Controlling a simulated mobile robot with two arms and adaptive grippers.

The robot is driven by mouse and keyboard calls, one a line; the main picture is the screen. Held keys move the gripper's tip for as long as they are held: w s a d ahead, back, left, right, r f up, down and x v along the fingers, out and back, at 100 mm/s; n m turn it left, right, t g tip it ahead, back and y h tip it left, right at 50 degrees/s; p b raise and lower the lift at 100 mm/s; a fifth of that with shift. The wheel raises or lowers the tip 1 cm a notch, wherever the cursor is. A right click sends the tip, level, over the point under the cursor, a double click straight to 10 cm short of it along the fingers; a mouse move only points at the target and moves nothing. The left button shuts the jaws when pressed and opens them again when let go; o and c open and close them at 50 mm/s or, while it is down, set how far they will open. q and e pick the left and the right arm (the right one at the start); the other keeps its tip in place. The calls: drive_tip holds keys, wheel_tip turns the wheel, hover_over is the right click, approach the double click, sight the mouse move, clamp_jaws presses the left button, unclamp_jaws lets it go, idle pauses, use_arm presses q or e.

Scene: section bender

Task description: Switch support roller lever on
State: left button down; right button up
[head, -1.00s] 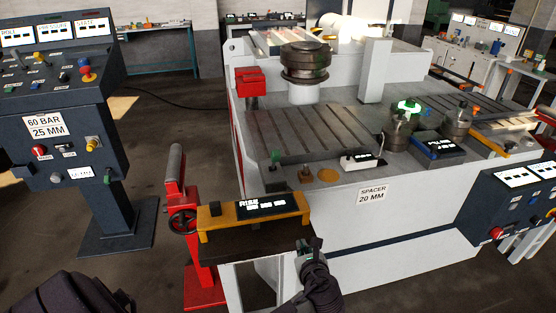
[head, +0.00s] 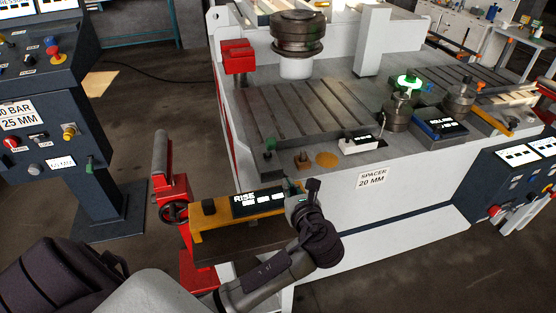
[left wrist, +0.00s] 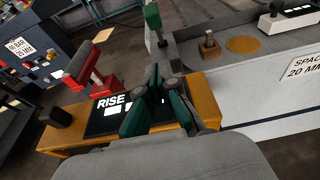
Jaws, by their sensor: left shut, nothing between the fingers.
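My left gripper (head: 299,196) is shut and empty above the right end of the yellow box with the RISE display (head: 205,222). In the left wrist view its green-and-grey fingers (left wrist: 157,84) cover part of the display. I cannot tell whether they touch the box. A small green-topped lever (head: 268,147) stands upright at the machine table's near left corner; its green handle (left wrist: 152,17) shows beyond the fingers in the left wrist view. No label marks it as the support roller lever. A red stand with a grey roller (head: 161,158) is left of the box. My right gripper is not seen.
A dark console (head: 45,165) with knobs and buttons stands at the left. The grey slotted machine table (head: 310,110) carries rollers and a white-and-black display block (head: 362,144). A second dark panel (head: 515,180) is at the right.

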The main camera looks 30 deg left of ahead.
use_arm(q)
drive_tip(key=p, duration=0.1)
approach(272, 149)
wheel_tip(272, 149, down, 3)
drive_tip(key=w+a, duration=0.1)
drive_tip(key=a, duration=0.1)
drive_tip(key=w+a, duration=0.1)
drive_tip(key=w+a+r+p, duration=0.1)
drive_tip(key=shift+w+a+r+p, duration=0.15)
drive_tip(key=shift+w+a+p, duration=0.15)
drive_tip(key=shift+w, duration=0.05)
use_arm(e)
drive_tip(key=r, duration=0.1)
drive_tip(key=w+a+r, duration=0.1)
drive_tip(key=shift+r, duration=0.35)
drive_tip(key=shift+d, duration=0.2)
use_arm(q)
drive_tip(key=shift+w, duration=0.15)
